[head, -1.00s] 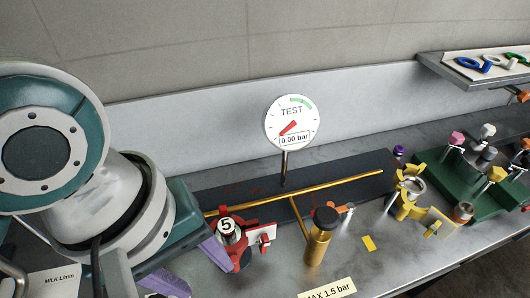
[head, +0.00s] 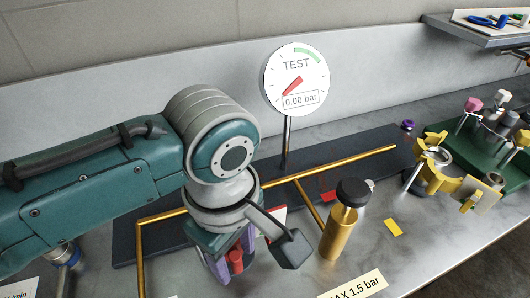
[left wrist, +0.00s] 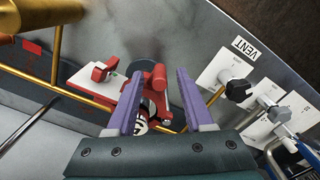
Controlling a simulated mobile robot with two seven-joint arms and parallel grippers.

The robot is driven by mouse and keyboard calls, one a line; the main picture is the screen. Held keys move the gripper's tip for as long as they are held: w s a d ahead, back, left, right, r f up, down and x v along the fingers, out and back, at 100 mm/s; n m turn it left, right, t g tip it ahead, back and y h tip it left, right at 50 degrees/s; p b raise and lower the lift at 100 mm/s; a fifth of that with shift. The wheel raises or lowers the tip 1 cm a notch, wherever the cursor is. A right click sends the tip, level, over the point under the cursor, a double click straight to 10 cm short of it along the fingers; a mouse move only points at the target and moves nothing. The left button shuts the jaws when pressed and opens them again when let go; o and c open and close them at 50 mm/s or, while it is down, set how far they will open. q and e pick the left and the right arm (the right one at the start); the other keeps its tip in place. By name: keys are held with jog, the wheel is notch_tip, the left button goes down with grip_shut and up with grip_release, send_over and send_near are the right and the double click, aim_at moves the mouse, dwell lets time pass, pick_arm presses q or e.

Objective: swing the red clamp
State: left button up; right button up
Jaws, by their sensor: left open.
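The red clamp (head: 235,261) is mostly hidden behind my left arm in the head view. Only a bit of its red handle shows there, between the purple fingers. My left gripper (head: 231,264) is open and points down over the clamp. In the left wrist view the clamp (left wrist: 131,98) lies between the two open fingers (left wrist: 159,76), with its round-ended red handle (left wrist: 159,77) near the fingertips. I cannot tell whether a finger touches it. A numbered cap under the clamp is partly covered by the gripper. My right gripper is not in view.
A brass cylinder with a black knob (head: 341,222) stands just right of my left gripper. The TEST gauge (head: 296,80) reads 0.00 bar behind it. A brass pipe (head: 330,176) runs across the dark plate. A yellow clamp (head: 432,172) stands farther right. The VENT plate (left wrist: 225,70) shows right in the wrist view.

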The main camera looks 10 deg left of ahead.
pick_arm(q)
jog(key=shift+f, duration=0.7)
grip_shut()
dwell(1.0)
